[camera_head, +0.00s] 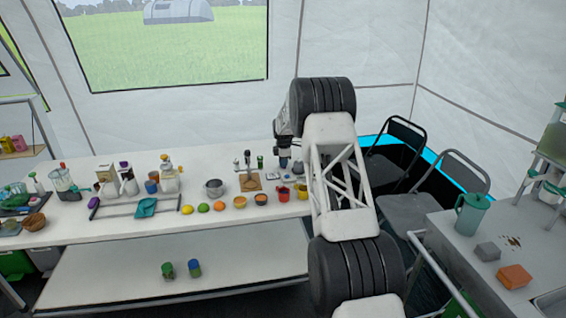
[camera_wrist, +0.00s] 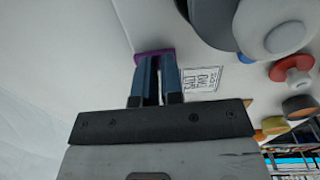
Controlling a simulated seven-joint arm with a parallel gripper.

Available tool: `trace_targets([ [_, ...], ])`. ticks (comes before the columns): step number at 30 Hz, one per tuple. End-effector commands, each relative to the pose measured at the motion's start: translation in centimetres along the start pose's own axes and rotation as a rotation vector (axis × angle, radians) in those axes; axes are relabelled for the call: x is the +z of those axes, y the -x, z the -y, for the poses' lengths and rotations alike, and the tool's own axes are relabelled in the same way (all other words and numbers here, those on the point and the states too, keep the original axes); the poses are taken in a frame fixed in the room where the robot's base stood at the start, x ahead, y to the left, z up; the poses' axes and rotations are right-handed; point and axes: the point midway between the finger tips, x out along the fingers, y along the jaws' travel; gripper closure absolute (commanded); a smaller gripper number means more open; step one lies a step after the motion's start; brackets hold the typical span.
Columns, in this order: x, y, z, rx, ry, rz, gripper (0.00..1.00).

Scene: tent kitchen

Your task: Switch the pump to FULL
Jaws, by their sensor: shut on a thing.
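In the wrist view, my gripper (camera_wrist: 158,60) has its two blue fingers close together, shut on a small purple part (camera_wrist: 152,52) at their tips. Most of that part is hidden by the fingers. A white label (camera_wrist: 205,80) with dark print sits on the pale surface just right of the fingers; its print is too small to read surely. In the head view my arm reaches over the right end of the long white table, and I cannot make out the fingertips there. I cannot clearly pick out the pump in that view.
A large grey and white rounded thing (camera_wrist: 272,30) and a red knob-like thing (camera_wrist: 292,68) stand right of the fingers. In the head view, a steel pot (camera_head: 214,188), fruit and bowls stand along the white table (camera_head: 110,230). Dark chairs (camera_head: 405,210) stand right of my arm.

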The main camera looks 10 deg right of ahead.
Motion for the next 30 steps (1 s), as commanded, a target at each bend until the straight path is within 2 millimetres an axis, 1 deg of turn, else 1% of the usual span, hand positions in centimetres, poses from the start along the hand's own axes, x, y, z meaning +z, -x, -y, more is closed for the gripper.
trace_targets([
  [1, 0.0, -0.7, 0.4, -0.011, 0.0, -0.001, 1.0],
  [11, 0.0, -0.7, 0.4, -0.01, 0.0, -0.001, 1.0],
  [17, 0.0, -0.1, 0.3, -0.009, 0.0, -0.001, 1.0],
  [26, 0.0, 2.9, 0.1, -0.002, 0.0, 0.0, 1.0],
  [30, 0.0, 5.0, 0.1, 0.0, 0.0, 0.0, 1.0],
])
